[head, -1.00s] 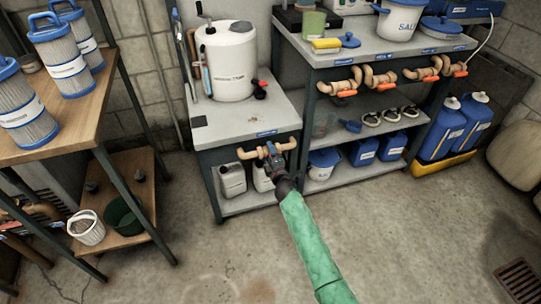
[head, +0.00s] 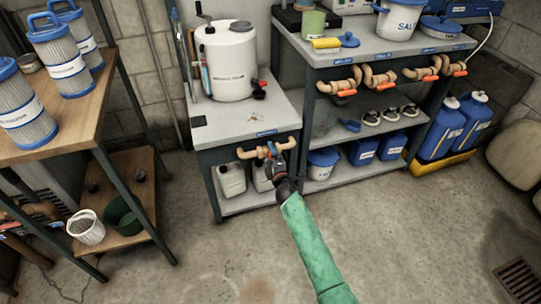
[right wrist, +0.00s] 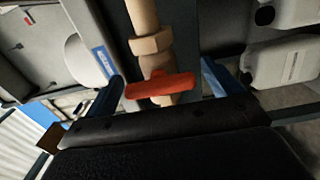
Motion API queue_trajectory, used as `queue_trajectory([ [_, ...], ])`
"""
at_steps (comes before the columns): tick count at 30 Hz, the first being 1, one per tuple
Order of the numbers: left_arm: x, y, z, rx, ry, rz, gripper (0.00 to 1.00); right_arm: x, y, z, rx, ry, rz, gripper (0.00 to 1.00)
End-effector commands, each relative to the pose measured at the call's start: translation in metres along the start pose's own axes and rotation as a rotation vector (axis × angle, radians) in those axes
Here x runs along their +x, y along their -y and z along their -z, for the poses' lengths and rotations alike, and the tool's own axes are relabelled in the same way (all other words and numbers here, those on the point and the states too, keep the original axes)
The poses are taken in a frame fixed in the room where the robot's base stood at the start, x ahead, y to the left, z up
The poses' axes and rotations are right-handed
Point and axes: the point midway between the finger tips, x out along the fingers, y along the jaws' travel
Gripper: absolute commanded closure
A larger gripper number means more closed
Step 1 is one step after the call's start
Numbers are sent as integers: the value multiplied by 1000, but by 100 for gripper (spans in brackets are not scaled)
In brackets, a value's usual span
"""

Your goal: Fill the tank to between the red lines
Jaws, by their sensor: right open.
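The white tank (head: 228,62) stands on the small grey bench, with a dark printed label on its front; I cannot make out red lines or a liquid level. A tan pipe with a valve (head: 252,153) runs along the bench's front edge. My right gripper (head: 272,153) is at this valve, pointing toward the bench. In the right wrist view, the orange-red valve handle (right wrist: 160,86) lies crosswise over the tan pipe (right wrist: 146,20). The blue fingers of my right gripper (right wrist: 162,88) stand apart on either side of the handle, with gaps visible. My left gripper is not in view.
A grey workbench (head: 440,45) at the right carries several orange-handled valves and a salt bucket (head: 400,22). Blue jugs (head: 455,125) stand in a yellow tray. A wooden shelf (head: 80,120) with filter cartridges is at the left. The concrete floor in front is clear.

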Motion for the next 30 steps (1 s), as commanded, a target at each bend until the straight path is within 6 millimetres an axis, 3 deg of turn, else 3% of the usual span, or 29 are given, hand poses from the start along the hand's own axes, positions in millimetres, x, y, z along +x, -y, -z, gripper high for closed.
queue_trajectory([
  [12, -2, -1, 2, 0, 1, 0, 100, -57, 1, -1, 0, 1, 1, 9],
  [30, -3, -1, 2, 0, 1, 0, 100, -65, 0, -1, 1, 1, 1, 9],
])
